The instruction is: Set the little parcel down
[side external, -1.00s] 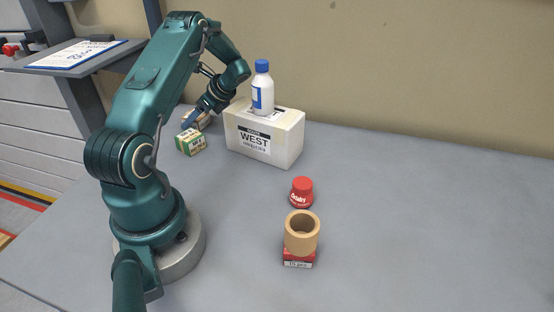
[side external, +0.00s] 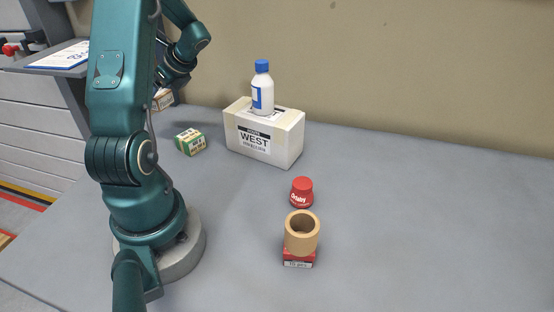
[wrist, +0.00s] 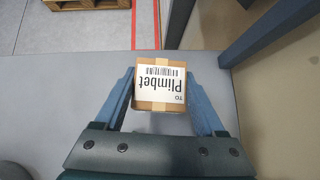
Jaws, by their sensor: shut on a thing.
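The little parcel is a small brown box (wrist: 159,107) with a white label reading "TO Plimbet" and tan tape. In the wrist view it sits between the two blue fingers of my gripper (wrist: 163,98), which is shut on it. In the side view the parcel (side external: 162,99) shows behind my arm at the left, beyond the green and cream box. The fingers are mostly hidden there by my arm. The grey table (side external: 420,220) lies under and to the right of it.
A green box (side external: 190,142) stands near the parcel. A white "WEST" box (side external: 265,137) carries a white bottle (side external: 262,90) with a blue cap. A red jar (side external: 301,192) and a tan ring (side external: 301,234) on a red box stand in front. The table's right side is clear.

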